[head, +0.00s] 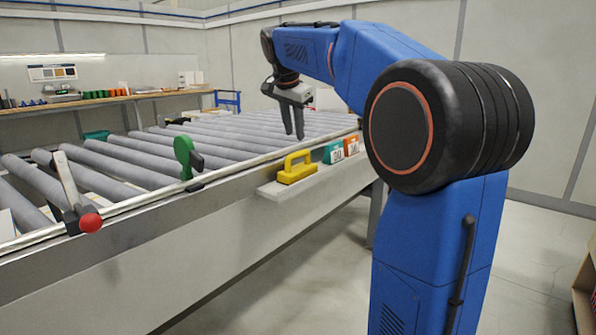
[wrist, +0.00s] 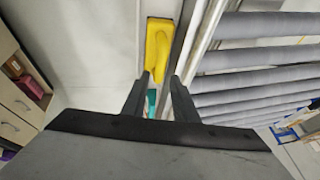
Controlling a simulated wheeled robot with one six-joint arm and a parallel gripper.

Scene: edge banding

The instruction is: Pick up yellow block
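The yellow block (head: 297,168) has a raised handle with an opening under it. It sits on a narrow ledge (head: 268,192) along the side of the roller conveyor. My gripper (head: 295,138) hangs above the conveyor's edge, fingers pointing down, apart from the block. In the wrist view the two fingers of my gripper (wrist: 159,84) are spread, with nothing held between them. The yellow block (wrist: 157,48) lies beyond the fingertips there, and its near end reaches close to the left fingertip in the picture.
Teal (head: 333,153) and orange (head: 351,146) card-like items stand on the ledge right of the block. A green round-headed part (head: 184,152) and a red-knobbed lever (head: 90,222) stand on the conveyor's edge to the left. Grey rollers (head: 130,160) fill the conveyor. The floor beside it looks clear.

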